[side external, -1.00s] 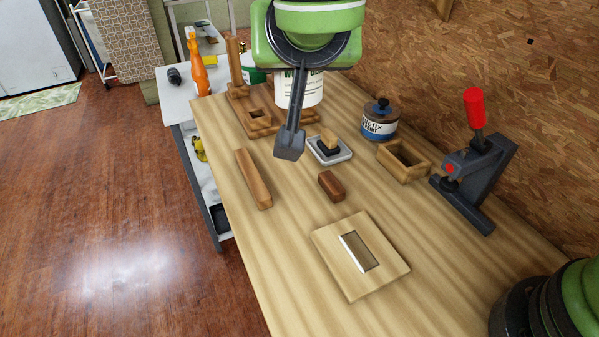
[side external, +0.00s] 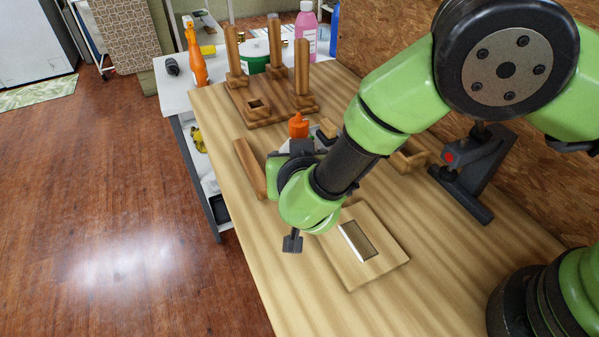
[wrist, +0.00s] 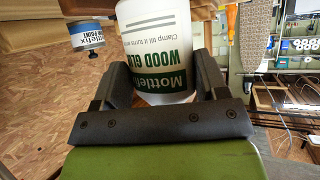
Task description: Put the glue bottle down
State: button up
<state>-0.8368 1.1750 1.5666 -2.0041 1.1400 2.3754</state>
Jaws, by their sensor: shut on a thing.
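The glue bottle has an orange cap (side external: 298,126) and a white body with a green "Wood Glue" label. In the side view it stands upright, its cap showing above my gripper (side external: 298,150) and its lower part hidden by my wrist. In the wrist view the glue bottle (wrist: 158,45) is between the two dark fingers of my gripper (wrist: 160,75), which are shut on its sides. I cannot tell whether its base touches the workbench (side external: 262,290).
A board with a rectangular slot (side external: 385,268) lies just in front of my wrist. A wooden bar (side external: 249,168) lies left of it. A base with upright pegs (side external: 270,112) stands behind. A clamp (side external: 470,175) stands right. A tin (wrist: 86,35) shows in the wrist view. The front left bench is clear.

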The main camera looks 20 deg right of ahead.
jog(key=shift+f, duration=1.3)
jog(key=o, duration=1)
jog(key=shift+f, duration=0.15)
jog(key=shift+s+a+r, duration=0.1)
jog(key=shift+s+r, duration=0.15)
jog(key=shift+r, duration=0.05)
jog(key=v, duration=1.1)
jog(key=shift+s+r, duration=0.1)
jog(key=shift+s, duration=0.1)
